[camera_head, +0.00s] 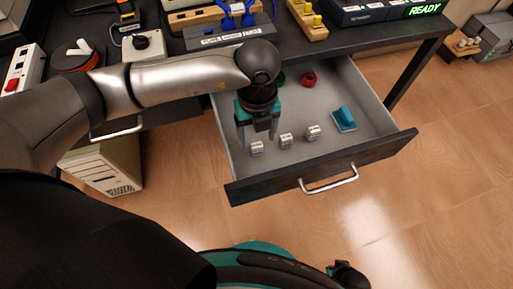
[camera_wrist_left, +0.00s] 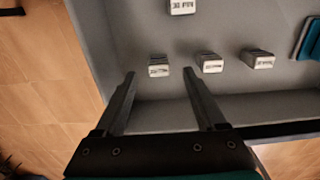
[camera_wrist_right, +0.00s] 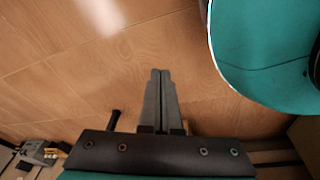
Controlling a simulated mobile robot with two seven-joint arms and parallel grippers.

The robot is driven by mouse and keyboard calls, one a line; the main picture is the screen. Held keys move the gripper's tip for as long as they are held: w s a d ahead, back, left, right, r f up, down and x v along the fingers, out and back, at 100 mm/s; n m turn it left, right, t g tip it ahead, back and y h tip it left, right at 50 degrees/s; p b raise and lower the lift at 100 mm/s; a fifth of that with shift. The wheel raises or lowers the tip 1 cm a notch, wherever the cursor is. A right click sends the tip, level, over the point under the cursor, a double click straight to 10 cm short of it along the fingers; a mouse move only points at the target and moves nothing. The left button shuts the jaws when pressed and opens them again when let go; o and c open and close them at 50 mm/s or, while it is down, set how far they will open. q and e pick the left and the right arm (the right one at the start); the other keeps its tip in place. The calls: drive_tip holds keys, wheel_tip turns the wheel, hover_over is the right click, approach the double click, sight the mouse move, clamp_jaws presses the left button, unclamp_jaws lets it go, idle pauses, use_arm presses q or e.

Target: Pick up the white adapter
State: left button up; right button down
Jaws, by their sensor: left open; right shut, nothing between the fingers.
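Small white-faced blocks with dark markings, any of which could be the white adapter, stand in the open drawer (camera_head: 374,98). In the head view they form a row: left (camera_head: 257,149), middle (camera_head: 286,140) and right (camera_head: 313,132). The left wrist view shows the same row, left (camera_wrist_left: 159,70), middle (camera_wrist_left: 210,65) and right (camera_wrist_left: 258,61), plus another block (camera_wrist_left: 182,7) farther in. My left gripper (camera_head: 257,137) points down into the drawer, open and empty, its fingertips on either side of the left block in view, not closed on it. My right gripper (camera_wrist_right: 160,72) is shut and empty above the floor.
A blue object (camera_head: 344,119) lies right of the row. A red ring-like item (camera_head: 308,79) and a partly hidden green item (camera_head: 279,78) lie at the drawer's back. The drawer front with its handle (camera_head: 330,180) bounds the near side. The desk above is crowded.

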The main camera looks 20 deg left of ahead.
sight(256, 145)
use_arm(q)
drive_tip(key=shift+f+b, duration=0.45)
drive_tip(key=shift+f, duration=1.05)
use_arm(e)
drive_tip(key=shift+w+a+r, duration=0.6)
drive_tip(key=shift+w+a, duration=0.1)
drive_tip(key=shift+w, duration=0.15)
use_arm(q)
drive_tip(key=shift+c, duration=0.2)
clamp_jaws()
